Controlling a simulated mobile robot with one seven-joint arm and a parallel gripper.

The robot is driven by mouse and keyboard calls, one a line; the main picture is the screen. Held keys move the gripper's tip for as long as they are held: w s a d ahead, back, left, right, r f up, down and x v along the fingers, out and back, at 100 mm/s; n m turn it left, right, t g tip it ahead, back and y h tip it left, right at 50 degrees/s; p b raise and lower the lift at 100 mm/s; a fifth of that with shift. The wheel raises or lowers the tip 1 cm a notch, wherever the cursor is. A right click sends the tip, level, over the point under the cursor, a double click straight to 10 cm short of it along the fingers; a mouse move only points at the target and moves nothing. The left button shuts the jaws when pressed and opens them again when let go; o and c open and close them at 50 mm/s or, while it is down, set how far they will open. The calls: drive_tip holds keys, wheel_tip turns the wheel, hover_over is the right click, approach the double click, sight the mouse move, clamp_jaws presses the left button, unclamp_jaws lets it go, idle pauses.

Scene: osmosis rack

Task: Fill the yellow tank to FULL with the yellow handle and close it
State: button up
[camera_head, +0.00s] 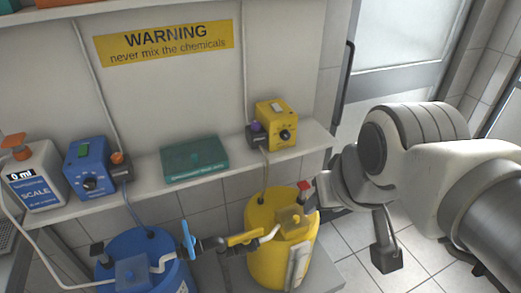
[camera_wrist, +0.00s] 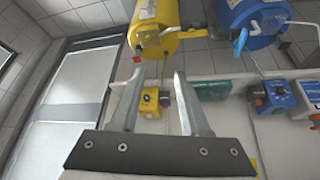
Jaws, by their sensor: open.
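The yellow tank (camera_head: 263,262) stands at the lower middle in the head view. It also shows at the top of the wrist view (camera_wrist: 147,28). The yellow handle (camera_head: 246,238) lies along the pipe left of this tank. A pale panel (camera_head: 297,266) is on the tank's front; I cannot read a level on it. A red-topped piece (camera_head: 305,187) shows at the tank's upper right edge and in the wrist view (camera_wrist: 137,58). My gripper (camera_wrist: 159,74) is open and empty, close to the tank's right side in the head view. Its fingertips are hidden there.
The blue tank (camera_head: 143,270) and blue handle (camera_head: 188,240) are left of the yellow handle. A shelf (camera_head: 225,157) above carries a yellow box (camera_head: 276,122), a green case (camera_head: 195,160), a blue box (camera_head: 88,165) and a scale (camera_head: 38,180). Hoses hang nearby. Floor at right is clear.

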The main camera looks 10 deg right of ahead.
drive_tip(key=shift+w, duration=0.1)
idle(0.4)
drive_tip(key=n+g+b, duration=0.6)
drive_tip(key=n+b, duration=0.1)
drive_tip(key=n, duration=1.4)
hover_over(245, 234)
wheel_tip(245, 234, down, 16)
wheel_tip(245, 234, down, 17)
drive_tip(key=shift+f+b, duration=0.15)
drive_tip(key=shift+b, duration=1)
clamp_jaws()
